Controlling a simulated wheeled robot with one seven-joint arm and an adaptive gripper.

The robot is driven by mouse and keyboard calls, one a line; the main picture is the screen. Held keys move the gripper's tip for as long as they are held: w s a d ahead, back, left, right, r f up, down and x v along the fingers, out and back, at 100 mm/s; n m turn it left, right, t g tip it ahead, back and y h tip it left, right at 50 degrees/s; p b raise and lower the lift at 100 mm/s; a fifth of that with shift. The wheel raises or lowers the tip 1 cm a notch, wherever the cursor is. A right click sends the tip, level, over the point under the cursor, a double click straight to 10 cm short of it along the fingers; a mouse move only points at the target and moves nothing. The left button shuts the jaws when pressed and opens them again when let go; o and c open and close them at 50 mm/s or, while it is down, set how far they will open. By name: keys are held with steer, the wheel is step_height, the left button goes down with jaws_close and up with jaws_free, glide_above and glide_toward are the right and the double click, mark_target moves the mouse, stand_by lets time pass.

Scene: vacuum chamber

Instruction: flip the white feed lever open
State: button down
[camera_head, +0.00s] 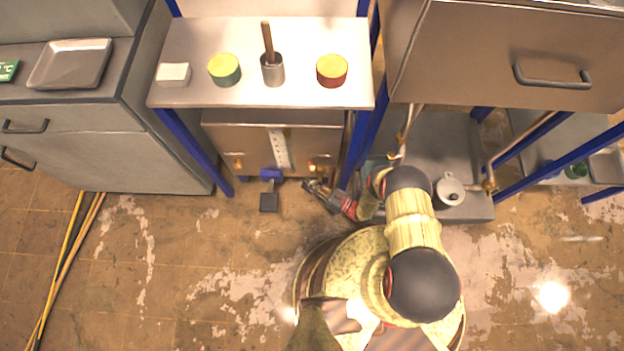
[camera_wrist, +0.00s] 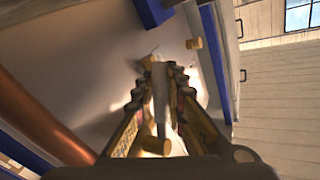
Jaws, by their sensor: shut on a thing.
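The white feed lever (camera_wrist: 160,95) shows in the wrist view as a pale narrow bar between my fingers, with a brass end near the palm. My gripper (camera_wrist: 163,80) is shut on it, one finger on each side. In the head view my gripper (camera_head: 316,186) is low at the right end of the metal box front (camera_head: 240,137), beside brass fittings (camera_head: 320,163). The lever cannot be made out there. In the wrist view a small brass knob (camera_wrist: 193,43) stands on the metal face beyond the fingertips.
A blue clamp-like part (camera_head: 271,174) with a black block (camera_head: 269,202) is left of my gripper. A blue frame post (camera_head: 362,140) stands close on the right. The bench top (camera_head: 200,45) above holds a pestle in a cup (camera_head: 272,68) and round tins.

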steer(key=shift+a+r+m+t+y, duration=0.3)
steer(key=shift+t+y, duration=0.1)
steer(key=shift+y, duration=0.1)
steer(key=c, duration=1.8)
jaws_free()
steer(key=shift+c, duration=0.2)
